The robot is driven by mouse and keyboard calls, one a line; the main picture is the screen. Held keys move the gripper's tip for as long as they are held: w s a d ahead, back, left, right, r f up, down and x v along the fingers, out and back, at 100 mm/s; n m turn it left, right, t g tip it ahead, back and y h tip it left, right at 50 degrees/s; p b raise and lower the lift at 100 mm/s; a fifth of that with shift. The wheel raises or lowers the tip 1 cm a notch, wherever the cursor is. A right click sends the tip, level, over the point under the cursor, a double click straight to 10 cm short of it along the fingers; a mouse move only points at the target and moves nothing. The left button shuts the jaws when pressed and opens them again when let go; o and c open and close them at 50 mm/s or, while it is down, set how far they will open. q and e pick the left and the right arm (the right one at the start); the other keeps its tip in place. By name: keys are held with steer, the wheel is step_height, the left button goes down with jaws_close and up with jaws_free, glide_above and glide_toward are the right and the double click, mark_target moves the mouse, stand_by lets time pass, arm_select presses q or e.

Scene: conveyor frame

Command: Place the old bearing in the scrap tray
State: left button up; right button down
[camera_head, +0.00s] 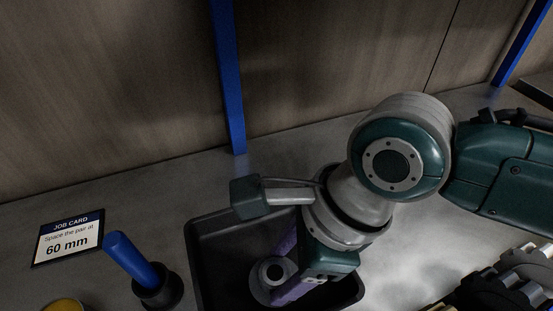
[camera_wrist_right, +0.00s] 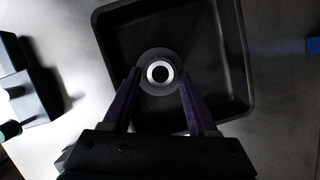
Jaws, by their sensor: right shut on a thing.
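The old bearing (camera_head: 262,291), a round grey flanged piece with a dark hole ringed in a lighter colour, is between the purple fingers of my right gripper (camera_head: 285,275). In the right wrist view the bearing (camera_wrist_right: 158,58) shows between the two fingertips (camera_wrist_right: 159,76), which are shut on it. It is within the outline of the black scrap tray (camera_head: 215,245), and the tray (camera_wrist_right: 122,18) surrounds it in the wrist view. I cannot tell whether the bearing touches the tray floor. My left gripper is not in view.
A blue-handled tool (camera_head: 132,259) stands in a dark round holder (camera_head: 160,292) left of the tray. A job card (camera_head: 68,238) reading 60 mm lies farther left, above a yellow round item (camera_head: 63,305). Dark and grey parts (camera_head: 510,283) sit at lower right. Blue posts (camera_head: 228,80) stand behind.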

mark_target(289, 272)
steer(key=shift+f+b, duration=0.35)
steer(key=shift+f, duration=1.1)
steer(key=shift+f, duration=0.2)
steer(key=shift+c, duration=0.9)
jaws_free()
steer(key=shift+r, duration=0.1)
